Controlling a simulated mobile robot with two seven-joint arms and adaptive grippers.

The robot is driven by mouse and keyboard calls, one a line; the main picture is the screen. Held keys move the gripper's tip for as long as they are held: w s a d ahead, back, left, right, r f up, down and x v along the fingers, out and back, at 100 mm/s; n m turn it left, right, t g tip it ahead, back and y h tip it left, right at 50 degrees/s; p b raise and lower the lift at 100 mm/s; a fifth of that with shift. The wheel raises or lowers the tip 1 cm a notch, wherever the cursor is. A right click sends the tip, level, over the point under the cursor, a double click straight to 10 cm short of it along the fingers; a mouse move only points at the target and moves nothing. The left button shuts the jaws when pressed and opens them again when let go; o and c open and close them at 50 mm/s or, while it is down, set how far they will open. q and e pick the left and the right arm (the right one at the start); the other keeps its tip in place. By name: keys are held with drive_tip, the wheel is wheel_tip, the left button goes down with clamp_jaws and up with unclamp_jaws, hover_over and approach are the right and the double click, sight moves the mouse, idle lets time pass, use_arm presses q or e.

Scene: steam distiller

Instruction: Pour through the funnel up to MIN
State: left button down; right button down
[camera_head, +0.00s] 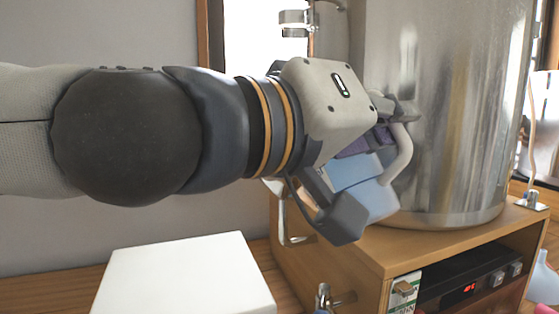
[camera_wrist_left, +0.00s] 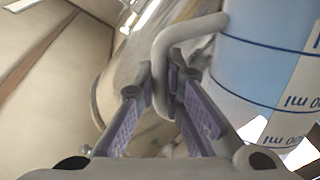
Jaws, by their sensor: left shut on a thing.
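My left gripper (camera_head: 385,125) is shut on the pale handle (camera_head: 401,158) of a light blue measuring jug (camera_head: 368,190). In the left wrist view the fingers (camera_wrist_left: 160,95) close on both sides of the handle (camera_wrist_left: 162,75), and the jug's wall (camera_wrist_left: 265,60) shows blue lines and "ml" marks. The jug looks tilted in the head view, in front of the large steel vessel (camera_head: 455,110). My gripper hides much of the jug, and its spout cannot be made out. I cannot make out the funnel. My right gripper is not in view.
The vessel stands on a wooden cabinet (camera_head: 350,262). A black control unit (camera_head: 465,283) with a red display sits inside it, beside a partly visible green-and-white label (camera_head: 401,296). A metal tap (camera_head: 325,298) and a white box (camera_head: 185,280) are at the front.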

use_arm(q)
drive_tip(key=shift+w+a+r+n+p, duration=0.15)
drive_tip(key=shift+w+a+r+n, duration=0.25)
drive_tip(key=shift+r+n, duration=0.4)
drive_tip(key=shift+w+a+r+n+p, duration=0.15)
drive_tip(key=shift+w+r+n, duration=0.4)
drive_tip(key=shift+r, duration=0.35)
drive_tip(key=shift+w+a+r+n+p, duration=0.1)
drive_tip(key=shift+w+a+r+n, duration=0.25)
drive_tip(key=shift+r+n, duration=0.45)
idle(5.5)
